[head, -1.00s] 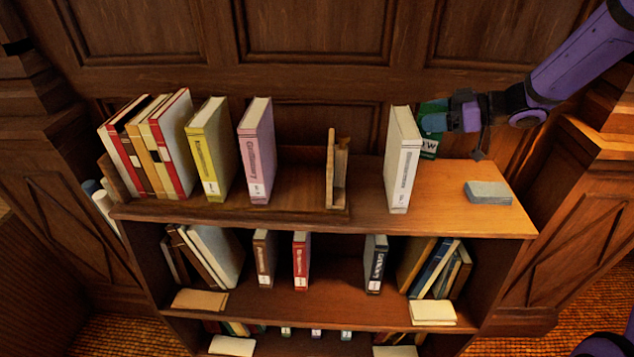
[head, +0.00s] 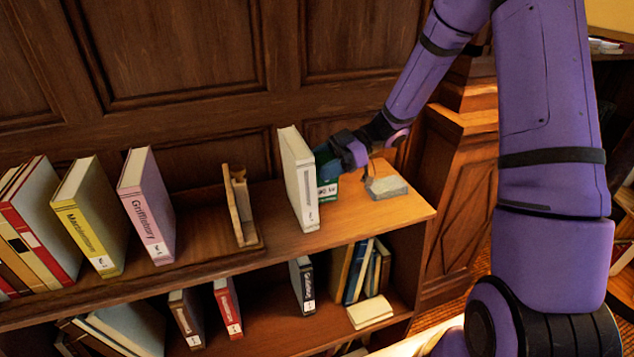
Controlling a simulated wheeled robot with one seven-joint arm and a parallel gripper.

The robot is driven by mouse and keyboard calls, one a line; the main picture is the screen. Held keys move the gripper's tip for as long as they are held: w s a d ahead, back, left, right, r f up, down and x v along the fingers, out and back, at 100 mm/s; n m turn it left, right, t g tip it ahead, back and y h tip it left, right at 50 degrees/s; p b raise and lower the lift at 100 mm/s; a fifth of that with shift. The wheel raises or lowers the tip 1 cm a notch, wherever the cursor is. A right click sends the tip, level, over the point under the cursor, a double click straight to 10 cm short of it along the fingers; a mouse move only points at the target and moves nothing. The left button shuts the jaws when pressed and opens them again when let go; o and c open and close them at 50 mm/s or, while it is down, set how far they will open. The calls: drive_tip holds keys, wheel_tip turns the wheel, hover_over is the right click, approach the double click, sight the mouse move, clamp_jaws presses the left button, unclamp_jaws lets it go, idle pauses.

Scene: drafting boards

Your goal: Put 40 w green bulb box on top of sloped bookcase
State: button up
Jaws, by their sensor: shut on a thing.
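The green bulb box (head: 327,190) is at the top of the bookcase (head: 365,222), just right of a standing white book (head: 298,178). Only its lower part with a white label shows; my gripper and the book hide the rest. My gripper (head: 335,165) is shut on the box from the upper right. The box is low over the top board, but I cannot tell whether it touches the board.
A grey block (head: 386,187) lies right of the box on the top board. A wooden bookend (head: 239,205), a pink book (head: 146,207) and a yellow book (head: 89,217) stand to the left. Wood panelling (head: 340,40) rises behind. The board's front right is clear.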

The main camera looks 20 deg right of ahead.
sight(327, 191)
drive_tip(key=shift+f, duration=2.55)
drive_tip(key=o, duration=1)
